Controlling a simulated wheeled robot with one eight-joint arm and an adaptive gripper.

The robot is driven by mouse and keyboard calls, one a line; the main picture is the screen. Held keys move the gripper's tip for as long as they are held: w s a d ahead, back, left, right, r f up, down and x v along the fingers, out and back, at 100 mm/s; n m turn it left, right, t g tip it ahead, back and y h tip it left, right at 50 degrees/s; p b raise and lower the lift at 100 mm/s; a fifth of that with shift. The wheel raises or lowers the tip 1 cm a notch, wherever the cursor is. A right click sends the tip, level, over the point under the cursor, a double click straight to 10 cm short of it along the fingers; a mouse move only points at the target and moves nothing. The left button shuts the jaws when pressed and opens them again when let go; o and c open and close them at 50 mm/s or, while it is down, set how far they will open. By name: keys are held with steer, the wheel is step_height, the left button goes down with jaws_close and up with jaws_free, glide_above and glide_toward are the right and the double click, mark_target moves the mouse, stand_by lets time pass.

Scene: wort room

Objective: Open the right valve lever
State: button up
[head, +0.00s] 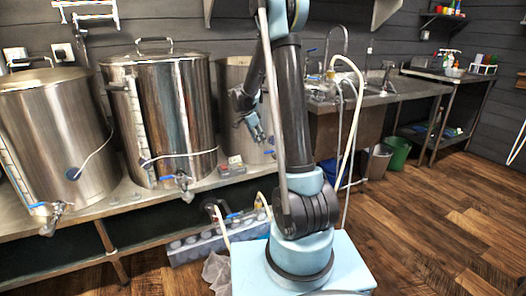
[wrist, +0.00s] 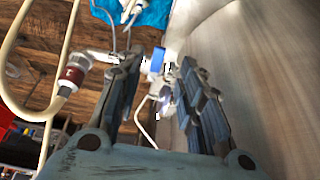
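The right kettle (head: 232,88) stands partly hidden behind my arm in the head view. Its steel wall fills the right side of the wrist view (wrist: 270,80). A valve with a blue lever (wrist: 157,61) shows in the wrist view between and just beyond my fingertips. A small blue bit of it seems to show in the head view (head: 269,152). My gripper (wrist: 160,68) is open, with a finger on each side of the lever; I cannot tell whether either touches it. In the head view my gripper (head: 257,130) is in front of the right kettle.
The middle kettle (head: 176,110) and left kettle (head: 52,140) have blue-levered valves too. A hose with a red fitting (wrist: 72,75) hangs left of my fingers. A grey crate (head: 205,246) lies below the kettle bench. The wooden floor at right (head: 450,240) is clear.

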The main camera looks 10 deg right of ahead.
mark_target(265, 152)
steer(key=x, duration=0.6)
steer(key=shift+d+f, duration=0.15)
steer(key=shift+f, duration=0.2)
jaws_close()
